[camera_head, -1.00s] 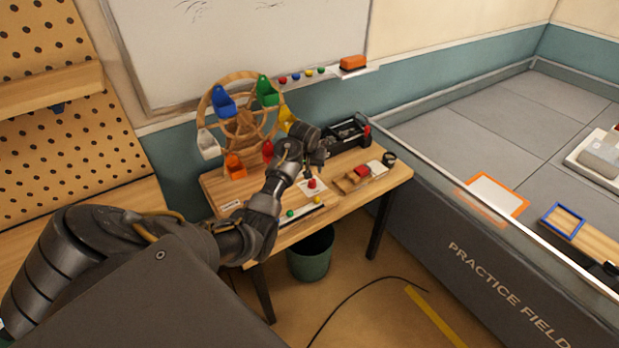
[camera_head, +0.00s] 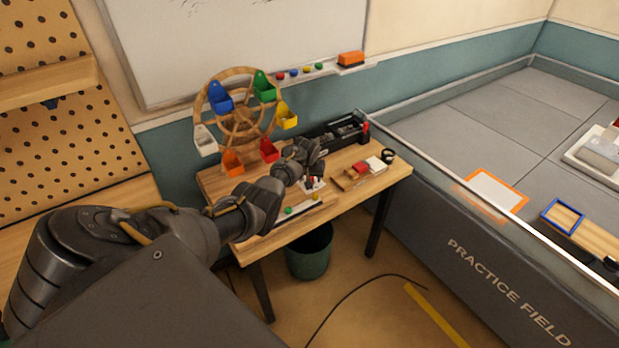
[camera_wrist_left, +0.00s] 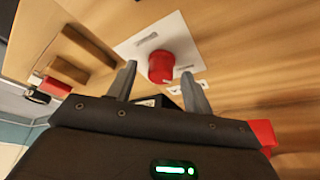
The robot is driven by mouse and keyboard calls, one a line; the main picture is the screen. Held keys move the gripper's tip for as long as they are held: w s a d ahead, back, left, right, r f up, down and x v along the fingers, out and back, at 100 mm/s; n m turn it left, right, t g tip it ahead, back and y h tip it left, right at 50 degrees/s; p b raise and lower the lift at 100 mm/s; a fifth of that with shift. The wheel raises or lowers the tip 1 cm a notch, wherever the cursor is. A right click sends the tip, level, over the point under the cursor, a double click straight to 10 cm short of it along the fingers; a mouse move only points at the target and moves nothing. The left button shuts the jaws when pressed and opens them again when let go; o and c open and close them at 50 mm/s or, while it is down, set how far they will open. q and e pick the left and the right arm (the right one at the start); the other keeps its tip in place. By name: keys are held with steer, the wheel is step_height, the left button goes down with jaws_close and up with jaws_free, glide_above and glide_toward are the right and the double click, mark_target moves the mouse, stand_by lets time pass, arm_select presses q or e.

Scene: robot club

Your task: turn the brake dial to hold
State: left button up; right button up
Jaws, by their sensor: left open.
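The brake dial is a red round knob on a white plate fixed to the wooden table. It shows in the left wrist view, the dial (camera_wrist_left: 161,66) on its plate (camera_wrist_left: 142,40) with small label marks. In the head view the white plate (camera_head: 319,187) is partly covered by my left gripper (camera_head: 311,180), and the dial is mostly hidden. My left gripper is open, its two fingers (camera_wrist_left: 158,88) pointing toward the table with the dial between them in the picture. I cannot tell whether they touch it. My right gripper is not in view.
A wooden wheel (camera_head: 238,124) with coloured buckets stands just left of the gripper. A black tray (camera_head: 335,133) lies behind it.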

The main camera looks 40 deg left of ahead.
arm_select(q)
steer(key=c, duration=1)
